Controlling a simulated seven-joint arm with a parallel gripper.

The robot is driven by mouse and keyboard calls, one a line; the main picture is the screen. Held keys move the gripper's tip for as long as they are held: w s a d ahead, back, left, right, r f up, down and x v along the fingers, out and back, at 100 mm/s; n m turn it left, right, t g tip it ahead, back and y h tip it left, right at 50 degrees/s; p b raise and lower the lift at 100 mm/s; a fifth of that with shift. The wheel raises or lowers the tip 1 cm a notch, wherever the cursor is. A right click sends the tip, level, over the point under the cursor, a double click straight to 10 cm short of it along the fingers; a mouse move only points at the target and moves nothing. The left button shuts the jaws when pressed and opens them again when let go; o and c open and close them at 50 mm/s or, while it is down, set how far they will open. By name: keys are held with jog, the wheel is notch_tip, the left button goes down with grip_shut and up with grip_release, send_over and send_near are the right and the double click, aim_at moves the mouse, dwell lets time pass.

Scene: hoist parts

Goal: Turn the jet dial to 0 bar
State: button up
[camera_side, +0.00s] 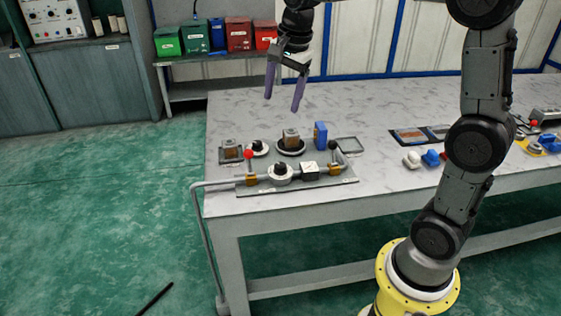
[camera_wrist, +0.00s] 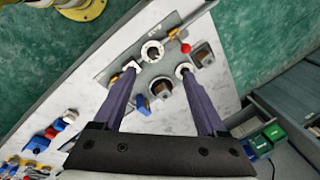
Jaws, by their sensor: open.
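A white dial with a dark centre (camera_side: 280,174) sits mid-front on a grey plate, in line with a pipe; it also shows in the wrist view (camera_wrist: 152,51). A second, smaller white dial with a dark knob (camera_side: 258,148) stands behind it, and in the wrist view (camera_wrist: 183,69) it lies by my right fingertip. I cannot tell from labels which one is the jet dial, and no scale is readable. My gripper (camera_side: 282,102) is open and empty, fingers pointing down, well above the parts. In the wrist view its fingers (camera_wrist: 158,73) spread on either side of the plate's parts.
Around the dials stand a red-ball lever (camera_side: 248,155), a black-ball lever (camera_side: 332,146), a white box (camera_side: 310,171), a brown block on a round base (camera_side: 291,138) and a blue block (camera_side: 320,134). The marble table (camera_side: 370,115) has free room behind them.

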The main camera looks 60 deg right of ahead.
jog(key=w+d+f+m+g, duration=0.1)
jog(key=w+d+f, duration=0.3)
jog(key=f, duration=0.2)
jog(key=m+g, duration=0.1)
jog(key=g, duration=0.1)
send_over(281, 165)
notch_tip(281, 165, down, 6)
notch_tip(281, 165, down, 14)
jog(key=shift+w+r, duration=0.1)
jog(key=shift+r, duration=0.15)
grip_shut()
